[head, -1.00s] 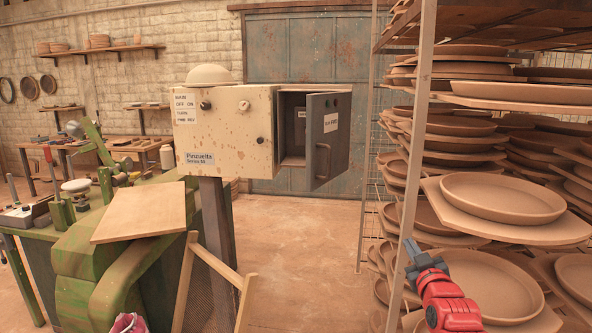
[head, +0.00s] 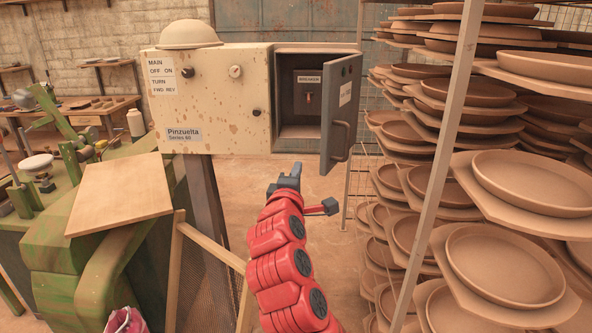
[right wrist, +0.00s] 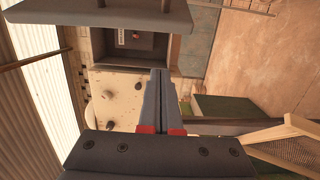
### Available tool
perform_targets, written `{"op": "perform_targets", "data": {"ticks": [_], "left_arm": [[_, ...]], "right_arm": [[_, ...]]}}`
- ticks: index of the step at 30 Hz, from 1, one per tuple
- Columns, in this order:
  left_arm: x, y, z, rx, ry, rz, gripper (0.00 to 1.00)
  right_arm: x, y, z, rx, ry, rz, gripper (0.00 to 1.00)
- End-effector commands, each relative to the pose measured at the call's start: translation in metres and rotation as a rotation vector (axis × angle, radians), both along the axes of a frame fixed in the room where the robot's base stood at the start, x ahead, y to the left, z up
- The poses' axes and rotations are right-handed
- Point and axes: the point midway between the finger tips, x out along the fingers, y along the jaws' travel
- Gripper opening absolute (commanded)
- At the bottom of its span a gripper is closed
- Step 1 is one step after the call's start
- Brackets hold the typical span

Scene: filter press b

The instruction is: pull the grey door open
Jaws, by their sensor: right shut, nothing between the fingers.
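The grey door (head: 344,108) is on the right side of the beige control box (head: 208,108). It stands wide open, jutting outward, its bar handle (head: 343,142) on the outer face. The open compartment shows the grey breaker panel (head: 308,92). My right gripper (head: 289,174) is shut and empty, below the compartment and left of the handle, apart from the door in the picture. In the right wrist view the shut fingers (right wrist: 161,78) point toward the compartment, with the door (right wrist: 110,14) across the top. My left gripper is not in view.
A rack (head: 447,135) of clay plates on boards stands close on the right. A green machine (head: 60,240) with a wooden board (head: 120,193) is at left. A wooden frame (head: 205,250) leans below the box. The floor between box and rack is partly clear.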

Motion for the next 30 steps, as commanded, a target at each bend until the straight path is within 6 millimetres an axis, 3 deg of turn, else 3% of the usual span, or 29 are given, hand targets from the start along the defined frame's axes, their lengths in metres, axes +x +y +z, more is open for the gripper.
{"op": "perform_targets", "data": {"ticks": [6, 17, 30], "left_arm": [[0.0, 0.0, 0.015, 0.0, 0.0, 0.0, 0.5], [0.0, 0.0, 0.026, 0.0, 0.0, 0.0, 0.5], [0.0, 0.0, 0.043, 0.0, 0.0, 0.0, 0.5]], "right_arm": [[0.034, -0.003, 0.001, 0.002, 0.006, -0.001, 0.0], [0.067, -0.005, 0.0, 0.001, 0.005, 0.002, 0.0], [0.051, -0.04, 0.0, -0.001, 0.0, 0.002, 0.0]]}}
